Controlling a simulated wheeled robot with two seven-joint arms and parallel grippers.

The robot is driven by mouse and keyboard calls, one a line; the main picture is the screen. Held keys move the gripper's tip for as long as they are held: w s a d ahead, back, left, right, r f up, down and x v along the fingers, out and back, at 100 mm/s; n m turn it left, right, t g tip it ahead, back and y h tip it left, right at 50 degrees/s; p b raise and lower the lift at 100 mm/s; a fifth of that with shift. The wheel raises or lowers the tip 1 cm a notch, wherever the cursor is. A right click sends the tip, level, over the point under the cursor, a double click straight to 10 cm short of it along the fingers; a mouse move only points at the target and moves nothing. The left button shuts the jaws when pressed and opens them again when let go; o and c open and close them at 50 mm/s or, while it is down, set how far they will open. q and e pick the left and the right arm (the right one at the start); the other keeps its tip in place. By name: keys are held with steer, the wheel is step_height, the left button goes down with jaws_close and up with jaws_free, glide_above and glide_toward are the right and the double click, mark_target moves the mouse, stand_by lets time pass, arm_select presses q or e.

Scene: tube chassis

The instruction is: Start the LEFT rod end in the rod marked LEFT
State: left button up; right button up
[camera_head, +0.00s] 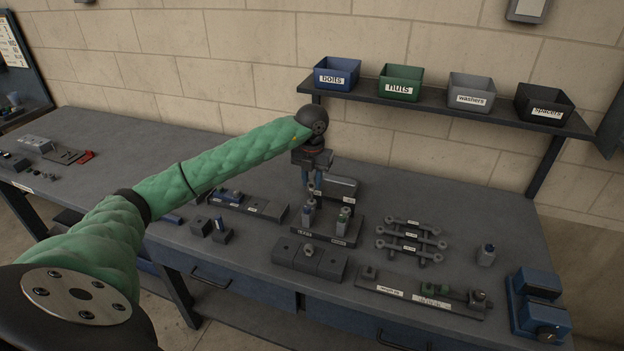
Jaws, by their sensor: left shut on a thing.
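My left gripper (312,186) points straight down over the black stand (325,237) in the middle of the bench. Its blue fingers are shut on a small grey part, which looks like the rod end (315,193); its label is too small to read. Just below, a grey upright rod (308,212) stands at the left of the stand, and another upright part (344,218) with green on it stands at the right. Small white labels mark the stand, but I cannot read them surely. Whether the held part touches the rod below, I cannot tell. My right gripper is not in view.
A grey block (310,260) lies in front of the stand. Grey linkage arms (412,240) lie to its right, with a labelled tray (420,292) nearer the front. A blue vise-like block (537,303) stands at the right corner. A shelf (450,103) holds labelled bins behind.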

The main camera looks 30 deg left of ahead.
mark_target(312, 190)
arm_select(q)
steer(key=shift+f+b, duration=1.25)
steer(key=shift+f, duration=0.5)
steer(key=o, duration=1.1)
steer(key=shift+r+b, duration=0.3)
steer(key=shift+r, duration=0.3)
step_height(312, 190, up, 5)
steer(key=shift+f+b, duration=0.1)
steer(key=shift+b, duration=0.85)
steer(key=shift+r, duration=0.95)
